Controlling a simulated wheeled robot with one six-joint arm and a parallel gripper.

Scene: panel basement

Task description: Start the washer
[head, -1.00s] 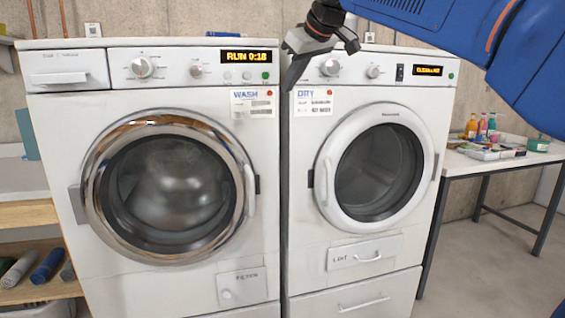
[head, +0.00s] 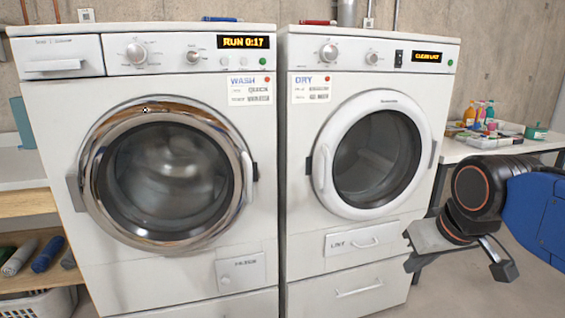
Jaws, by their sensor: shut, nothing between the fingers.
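The washer (head: 60,110) stands at the left, marked WASH, with its round chrome-rimmed door (head: 170,180) shut. Its amber display (head: 243,42) reads RUN 0:17. A knob (head: 136,53) and a green button (head: 260,61) sit on its control panel. My gripper (head: 455,262) is at the lower right, in front of the dryer's right side, well away from the washer. It is shut and holds nothing.
The dryer (head: 300,230), marked DRY, stands right of the washer with its door shut. A table (head: 465,152) with bottles and paints is at the right. A wooden shelf (head: 30,205) with rolled cloths and a basket (head: 35,303) is at the left.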

